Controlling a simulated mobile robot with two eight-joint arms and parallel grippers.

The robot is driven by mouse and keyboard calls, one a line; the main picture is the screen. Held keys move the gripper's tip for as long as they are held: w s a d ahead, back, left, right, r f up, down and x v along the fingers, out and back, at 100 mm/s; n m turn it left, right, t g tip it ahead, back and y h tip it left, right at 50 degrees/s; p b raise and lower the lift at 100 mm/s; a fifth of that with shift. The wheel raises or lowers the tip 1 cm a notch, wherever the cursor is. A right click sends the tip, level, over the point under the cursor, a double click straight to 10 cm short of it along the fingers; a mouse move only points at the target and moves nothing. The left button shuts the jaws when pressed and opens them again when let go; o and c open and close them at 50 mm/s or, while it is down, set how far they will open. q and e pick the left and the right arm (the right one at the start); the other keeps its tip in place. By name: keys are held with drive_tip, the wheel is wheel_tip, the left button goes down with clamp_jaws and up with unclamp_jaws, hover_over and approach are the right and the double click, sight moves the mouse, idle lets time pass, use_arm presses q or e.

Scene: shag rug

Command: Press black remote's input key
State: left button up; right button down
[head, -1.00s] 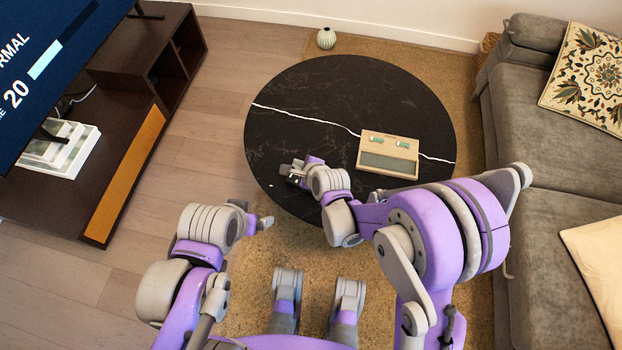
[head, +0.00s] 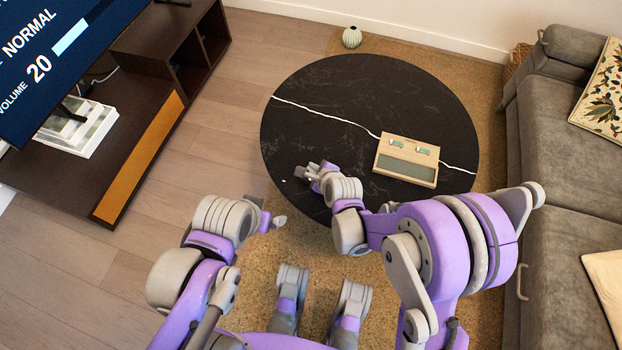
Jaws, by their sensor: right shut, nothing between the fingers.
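My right gripper (head: 308,173) is low over the near left part of the round black table (head: 340,100). It is shut with nothing visible between its fingers. I cannot make out the black remote against the dark tabletop; it may be hidden at or under the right gripper. My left gripper (head: 272,220) hangs over the rug, short of the table's near left edge. Whether its fingers are open or shut does not show clearly. The TV screen (head: 60,50) at the upper left shows "NORMAL" and "VOLUME 20".
A wooden box (head: 408,160) with a dark panel and small green-white pieces lies on the table's right side. A grey sofa (head: 570,170) stands at the right, a dark TV cabinet (head: 140,140) at the left. A small vase (head: 352,37) stands behind the table. The table's far left is clear.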

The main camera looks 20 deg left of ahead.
use_arm(q)
drive_tip(key=shift+w+f+b, duration=0.15)
drive_tip(key=shift+f+b, duration=0.55)
drive_tip(key=shift+f, duration=0.3)
drive_tip(key=shift+w+f+b, duration=0.1)
drive_tip(key=shift+f+b, duration=0.55)
drive_tip(key=shift+f, duration=0.35)
use_arm(e)
drive_tip(key=shift+f, duration=2.4)
use_arm(q)
drive_tip(key=shift+f+b, duration=0.3)
drive_tip(key=shift+f, duration=0.05)
use_arm(e)
drive_tip(key=shift+f, duration=0.4)
use_arm(q)
drive_tip(key=shift+w+f+b, duration=0.1)
drive_tip(key=shift+f+b, duration=0.2)
use_arm(e)
drive_tip(key=shift+f, duration=0.35)
drive_tip(key=shift+r, duration=0.1)
use_arm(q)
drive_tip(key=shift+r+p, duration=0.6)
drive_tip(key=shift+r, duration=0.05)
use_arm(e)
drive_tip(key=shift+r, duration=0.7)
